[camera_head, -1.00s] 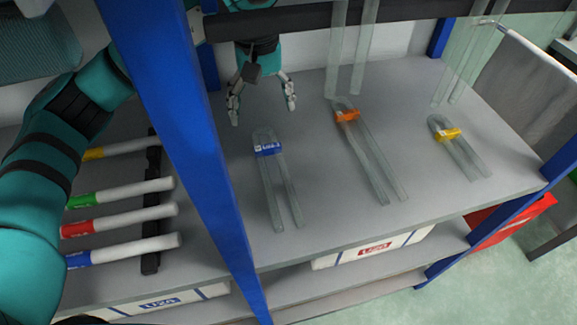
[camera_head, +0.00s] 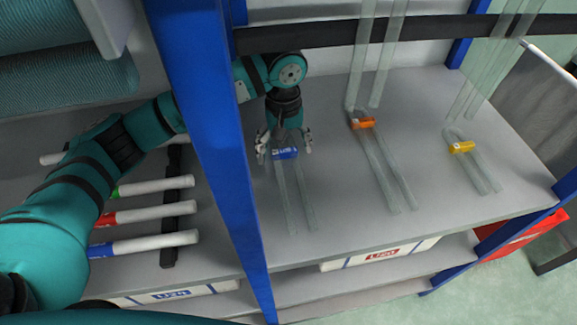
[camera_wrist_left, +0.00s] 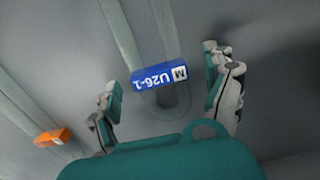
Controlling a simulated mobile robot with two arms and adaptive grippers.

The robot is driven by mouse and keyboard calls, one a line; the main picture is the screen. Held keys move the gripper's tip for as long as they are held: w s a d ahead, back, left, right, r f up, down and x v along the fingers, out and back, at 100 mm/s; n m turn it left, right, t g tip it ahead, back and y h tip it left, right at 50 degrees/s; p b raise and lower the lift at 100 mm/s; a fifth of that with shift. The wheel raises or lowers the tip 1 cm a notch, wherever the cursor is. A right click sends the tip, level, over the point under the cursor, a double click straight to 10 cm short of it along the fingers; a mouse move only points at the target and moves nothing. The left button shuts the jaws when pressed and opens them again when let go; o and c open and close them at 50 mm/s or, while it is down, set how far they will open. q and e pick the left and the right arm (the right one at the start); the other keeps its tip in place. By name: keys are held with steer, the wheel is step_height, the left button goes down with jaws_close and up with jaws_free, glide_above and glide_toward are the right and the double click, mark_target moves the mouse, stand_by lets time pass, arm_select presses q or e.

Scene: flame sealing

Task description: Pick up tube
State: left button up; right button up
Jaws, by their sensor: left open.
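My left gripper (camera_head: 285,148) is open over the clear U-shaped tube with the blue label (camera_head: 286,153) on the grey shelf. In the left wrist view the blue label, marked U26-1 (camera_wrist_left: 159,77), sits between the open fingers of my left gripper (camera_wrist_left: 170,95), with a gap on both sides. The tube's two legs (camera_head: 296,200) run toward the shelf's front edge. A second clear tube with an orange label (camera_head: 362,123) lies to the right, and a third with a yellow label (camera_head: 461,147) lies farther right. My right gripper is not in view.
A blue post (camera_head: 215,130) stands close to my left arm. White rods with coloured bands (camera_head: 150,215) rest on a dark rack left of the post. More clear tubes hang from a dark bar (camera_head: 315,37) above. Bare shelf (camera_head: 340,200) lies between the tubes.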

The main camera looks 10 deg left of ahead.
arm_select(q)
steer(key=c, duration=1.1)
steer(key=shift+c, duration=1)
